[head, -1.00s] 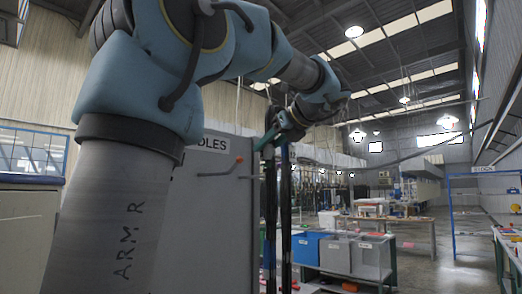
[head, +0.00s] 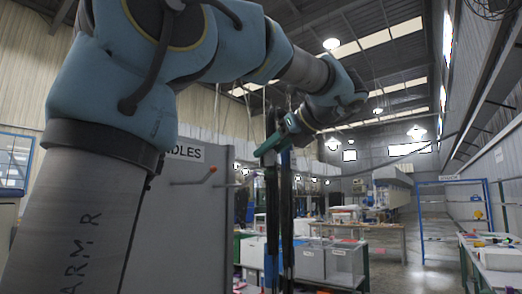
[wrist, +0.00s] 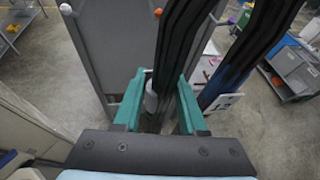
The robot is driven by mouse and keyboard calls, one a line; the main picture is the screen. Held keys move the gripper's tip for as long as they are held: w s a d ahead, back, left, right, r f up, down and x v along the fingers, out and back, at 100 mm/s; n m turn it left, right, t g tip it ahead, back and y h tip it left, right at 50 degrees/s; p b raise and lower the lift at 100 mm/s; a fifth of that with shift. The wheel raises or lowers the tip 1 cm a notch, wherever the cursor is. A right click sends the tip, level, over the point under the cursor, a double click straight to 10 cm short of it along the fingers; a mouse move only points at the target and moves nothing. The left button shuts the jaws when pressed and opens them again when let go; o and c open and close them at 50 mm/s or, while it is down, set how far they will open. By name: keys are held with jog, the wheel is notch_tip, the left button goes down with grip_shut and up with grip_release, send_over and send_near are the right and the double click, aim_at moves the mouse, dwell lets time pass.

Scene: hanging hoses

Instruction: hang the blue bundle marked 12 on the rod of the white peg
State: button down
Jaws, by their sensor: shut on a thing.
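My gripper (head: 280,138) has teal fingers and is shut on a bundle of long dark hoses. The bundle hangs down in strands, one with blue (head: 271,215), and also shows between and beyond the fingers in the wrist view (wrist: 176,50). A white tag (wrist: 226,102) hangs beside the right finger; I cannot read its number. The white peg's tip shows at the grey panel in the head view (head: 248,179) and at the top left in the wrist view (wrist: 65,9). The bundle is right of the peg in the head view, apart from it in the picture; their depth gap is unclear.
The grey panel (head: 190,235) carries another rod with an orange tip (head: 212,171), left of the white one. Grey bins (head: 311,262) stand on a low bench behind the bundle. A blue frame (head: 419,225) and a table are at right.

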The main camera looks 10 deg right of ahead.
jog(key=shift+s+d+p, duration=0.65)
jog(key=shift+s+d, duration=0.85)
jog(key=shift+s, duration=0.05)
dwell(0.7)
